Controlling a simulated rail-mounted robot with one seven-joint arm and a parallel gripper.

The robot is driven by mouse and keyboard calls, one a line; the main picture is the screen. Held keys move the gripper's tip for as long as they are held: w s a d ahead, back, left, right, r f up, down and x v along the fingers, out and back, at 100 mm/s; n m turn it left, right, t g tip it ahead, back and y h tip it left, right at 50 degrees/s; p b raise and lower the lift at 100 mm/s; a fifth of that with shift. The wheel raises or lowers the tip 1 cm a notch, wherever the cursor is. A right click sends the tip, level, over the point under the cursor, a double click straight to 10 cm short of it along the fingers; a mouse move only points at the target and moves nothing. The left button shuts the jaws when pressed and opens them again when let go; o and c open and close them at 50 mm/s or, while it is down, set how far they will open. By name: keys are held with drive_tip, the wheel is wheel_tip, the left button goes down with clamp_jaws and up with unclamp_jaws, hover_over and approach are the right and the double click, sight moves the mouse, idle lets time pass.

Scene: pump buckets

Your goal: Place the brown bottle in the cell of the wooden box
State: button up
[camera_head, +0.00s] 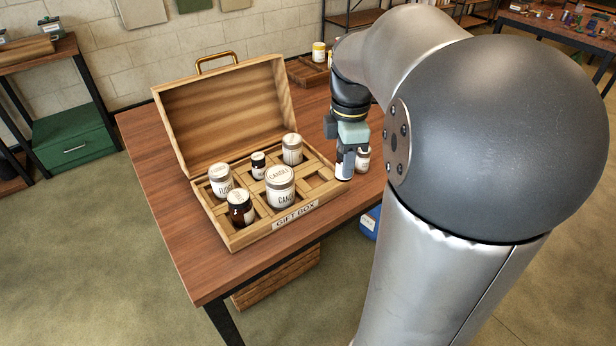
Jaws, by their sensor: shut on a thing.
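The open wooden gift box (247,238) stands on the table with its lid tilted back. Its divided cells hold several white candle jars, a brown jar (240,207) at the front left and a small dark bottle (258,166) toward the back. A cell (317,181) at the right end looks empty. My gripper (345,168) is just right of the box, pointing down and shut on a small brown bottle (343,173) with a pale label. The fingers hide much of this bottle. I cannot tell its clearance above the table.
Another labelled jar (363,160) stands close behind and right of my gripper. A wooden tray (307,75) with a yellowish jar (319,52) sits at the table's back. The raised lid (228,115) bounds the box at the rear. The table's left front (185,235) is clear.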

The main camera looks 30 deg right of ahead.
drive_tip(key=w+f, duration=0.2)
drive_tip(key=w, duration=0.1)
drive_tip(key=w+f, duration=0.3)
drive_tip(key=w, duration=0.1)
drive_tip(key=w+f, duration=0.3)
drive_tip(key=w, duration=0.1)
drive_tip(key=shift+w+a+f, duration=0.2)
drive_tip(key=shift+f, duration=0.05)
drive_tip(key=shift+w+f, duration=0.2)
drive_tip(key=shift+f, duration=1.55)
drive_tip(key=shift+f+b, duration=0.1)
drive_tip(key=shift+b, duration=0.25)
drive_tip(key=o, duration=1)
